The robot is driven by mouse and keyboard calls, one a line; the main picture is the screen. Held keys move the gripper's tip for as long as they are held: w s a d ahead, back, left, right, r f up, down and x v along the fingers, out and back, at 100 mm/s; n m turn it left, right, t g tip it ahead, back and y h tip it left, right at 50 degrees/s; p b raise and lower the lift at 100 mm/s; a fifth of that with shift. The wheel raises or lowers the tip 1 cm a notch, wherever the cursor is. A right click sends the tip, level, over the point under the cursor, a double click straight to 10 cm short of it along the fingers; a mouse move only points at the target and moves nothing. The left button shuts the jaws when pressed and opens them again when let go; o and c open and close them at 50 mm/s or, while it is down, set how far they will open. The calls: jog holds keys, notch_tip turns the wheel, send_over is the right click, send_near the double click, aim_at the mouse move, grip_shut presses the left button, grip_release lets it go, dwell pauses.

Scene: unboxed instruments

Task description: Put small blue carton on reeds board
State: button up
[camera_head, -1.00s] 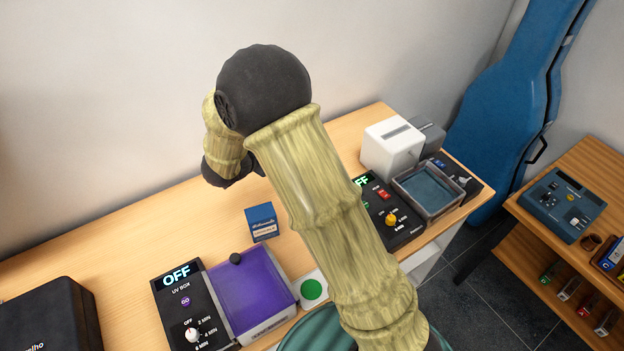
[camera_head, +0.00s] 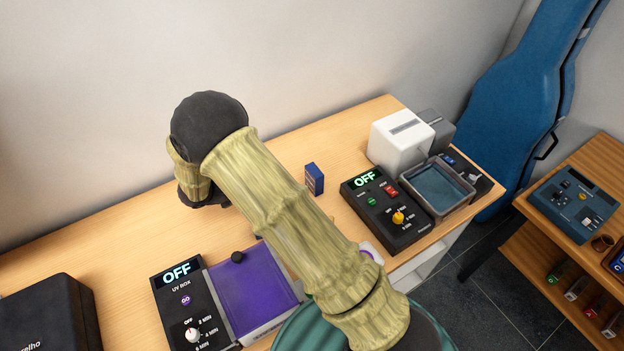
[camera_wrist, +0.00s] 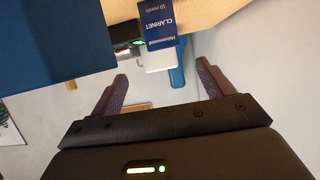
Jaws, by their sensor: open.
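A small blue carton (camera_head: 314,179) stands upright on the wooden table, right of my arm in the head view. In the wrist view a blue carton lettered CLARINET 10 reeds (camera_wrist: 172,20) stands beyond my fingers. A large plain blue surface (camera_wrist: 50,40) fills the upper left there, close to the camera; I cannot tell which carton it is. My gripper (camera_wrist: 163,78) is open, with nothing between its fingers. In the head view its fingers are hidden behind my wrist. I see no board that I can surely name as the reeds board.
A purple-lidded UV box (camera_head: 250,290) sits at the front, a black case (camera_head: 50,315) at left. A black control box (camera_head: 388,210), a white device (camera_head: 400,143) and a grey tray (camera_head: 437,187) fill the right end. A purple-dotted card (camera_head: 370,252) lies at the front edge.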

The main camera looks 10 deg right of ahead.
aim_at(319, 172)
jog(key=p+x, duration=0.1)
jog(key=x, duration=0.3)
jog(key=p+x, duration=0.2)
jog(key=x, duration=0.3)
jog(key=shift+w+d+f, duration=0.2)
jog(key=shift+w, duration=0.1)
jog(key=shift+a, duration=0.25)
jog(key=shift+s, duration=0.15)
jog(key=shift+d, duration=0.25)
jog(key=p+x, duration=0.2)
jog(key=x, duration=0.2)
jog(key=shift+d+r+p, duration=0.1)
jog(key=shift+d+p, duration=0.1)
jog(key=shift+p, duration=0.15)
jog(key=shift+w+d+f, duration=0.25)
jog(key=shift+f, duration=0.1)
jog(key=shift+c, duration=0.4)
jog(key=c, duration=1.1)
